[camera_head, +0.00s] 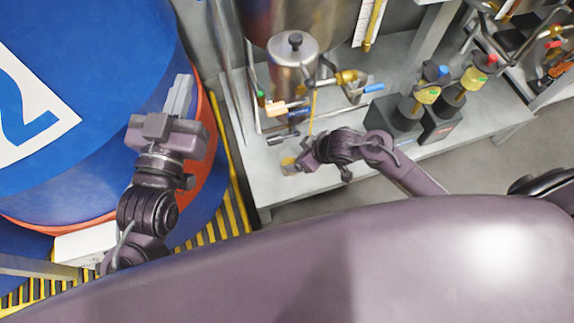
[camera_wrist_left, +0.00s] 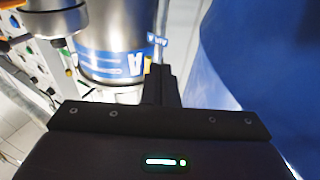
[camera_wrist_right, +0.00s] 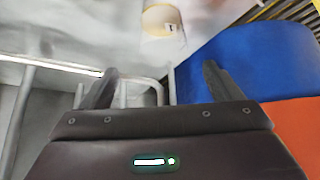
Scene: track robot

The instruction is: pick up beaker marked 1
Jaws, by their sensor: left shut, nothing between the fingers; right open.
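A small beaker (camera_head: 288,166) with yellowish contents stands on the grey metal bench, just left of my right gripper (camera_head: 303,160). In the right wrist view the beaker (camera_wrist_right: 162,22) shows a pale label with a dark mark, too small to read surely. It lies beyond and between the open fingers of my right gripper (camera_wrist_right: 160,82), apart from them. My left gripper (camera_head: 181,92) is shut and empty above the edge of the blue drum, and its closed fingers show in the left wrist view (camera_wrist_left: 161,82).
A large blue drum (camera_head: 90,60) with an orange band stands at the left. A metal vessel (camera_head: 295,62) with valves and pipes stands behind the beaker. Dark bottles (camera_head: 402,112) are on the bench (camera_head: 262,192) at the right.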

